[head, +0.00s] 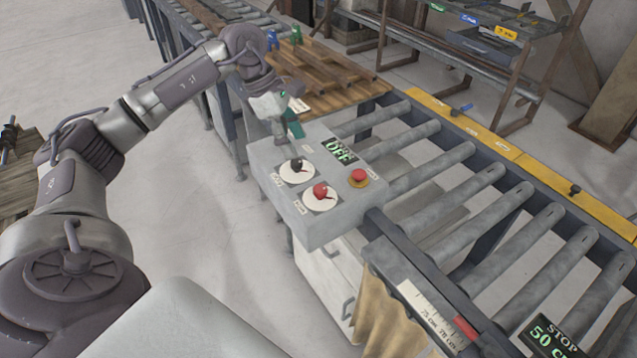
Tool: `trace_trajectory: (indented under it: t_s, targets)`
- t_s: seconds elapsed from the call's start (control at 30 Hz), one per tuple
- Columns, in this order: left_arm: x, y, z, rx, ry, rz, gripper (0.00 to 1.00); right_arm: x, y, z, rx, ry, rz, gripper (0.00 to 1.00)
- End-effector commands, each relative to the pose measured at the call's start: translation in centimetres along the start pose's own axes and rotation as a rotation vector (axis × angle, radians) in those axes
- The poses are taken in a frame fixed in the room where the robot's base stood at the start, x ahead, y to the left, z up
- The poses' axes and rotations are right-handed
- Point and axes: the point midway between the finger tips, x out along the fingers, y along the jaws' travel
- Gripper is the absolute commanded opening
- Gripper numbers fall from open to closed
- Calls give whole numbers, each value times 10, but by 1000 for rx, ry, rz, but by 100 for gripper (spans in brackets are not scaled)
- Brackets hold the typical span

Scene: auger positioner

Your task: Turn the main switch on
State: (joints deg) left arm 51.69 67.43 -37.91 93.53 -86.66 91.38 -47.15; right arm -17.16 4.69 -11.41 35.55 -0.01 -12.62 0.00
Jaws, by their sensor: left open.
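A grey control box (328,232) stands at the near end of the roller conveyor. Its sloped top carries a black rotary knob (296,165) on a white dial and a red rotary knob (320,190) on another white dial. A red mushroom button (358,175) on a yellow base sits to their right. The dial labels are too small to read, so I cannot tell which is the main switch. A display (340,151) on the box reads OFF in green. My left gripper (285,130) is open and empty, just beyond the box's far left edge. My right gripper is not in view.
Conveyor rollers (432,155) run to the right of the box, bordered by a yellow rail (480,130). Wooden boards (335,75) lie behind. A second display (552,338) reads STOP and 50 at lower right. The floor left of the box is clear.

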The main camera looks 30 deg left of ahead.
Motion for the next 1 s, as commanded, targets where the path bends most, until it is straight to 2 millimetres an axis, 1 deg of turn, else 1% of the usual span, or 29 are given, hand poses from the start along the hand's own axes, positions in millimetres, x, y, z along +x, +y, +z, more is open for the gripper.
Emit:
trace_trajectory:
  t_s: [0.17, 0.4, 0.6, 0.7, 0.8, 1.0]
  targets:
    - [24, -2, 2, 0, 0, -8, 58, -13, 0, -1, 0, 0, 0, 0]
    - [75, -3, 3, -2, -3, -10, 58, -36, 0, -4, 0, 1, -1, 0]
    - [112, -2, 4, -2, -5, -7, 58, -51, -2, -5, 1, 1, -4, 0]
    - [124, -2, 3, -1, -5, -5, 58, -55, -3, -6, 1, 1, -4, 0]
    - [131, -2, 3, -1, -6, -4, 58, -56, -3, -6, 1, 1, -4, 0]
    - [136, -1, 2, 0, -5, -3, 58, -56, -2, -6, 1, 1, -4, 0]
